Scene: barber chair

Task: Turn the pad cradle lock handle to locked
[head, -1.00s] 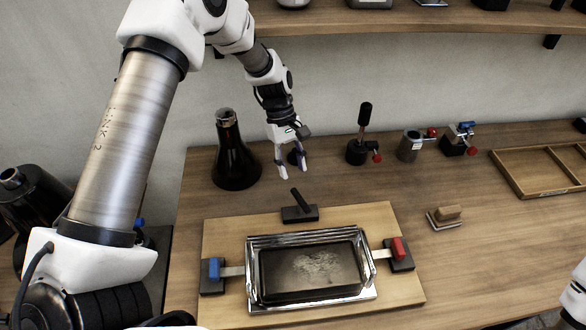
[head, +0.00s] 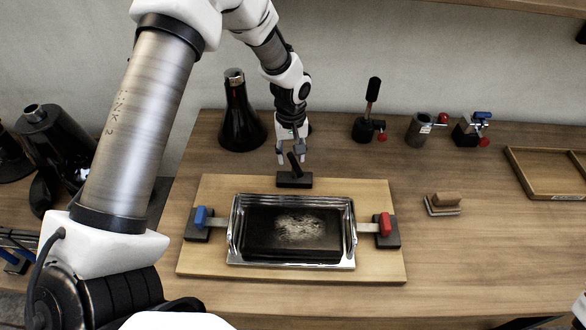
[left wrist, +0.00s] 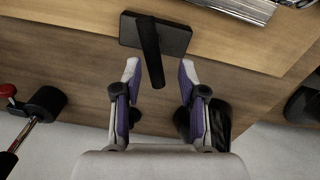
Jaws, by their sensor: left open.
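The lock handle (head: 295,164) is a short black lever tilted up from a black base block (head: 295,180) at the back edge of the light wooden board. The pad cradle (head: 233,228) is a silvery metal tray on that board with a dark, worn pad (head: 292,232) in it. My left gripper (head: 292,158) is open right behind and above the handle. In the left wrist view the handle (left wrist: 150,50) points between the two fingertips (left wrist: 157,72); no contact is clear. The right gripper is not in view.
A blue-tabbed clamp (head: 200,217) and a red-tabbed clamp (head: 386,224) flank the cradle. A dark flask (head: 240,120) stands at back left.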

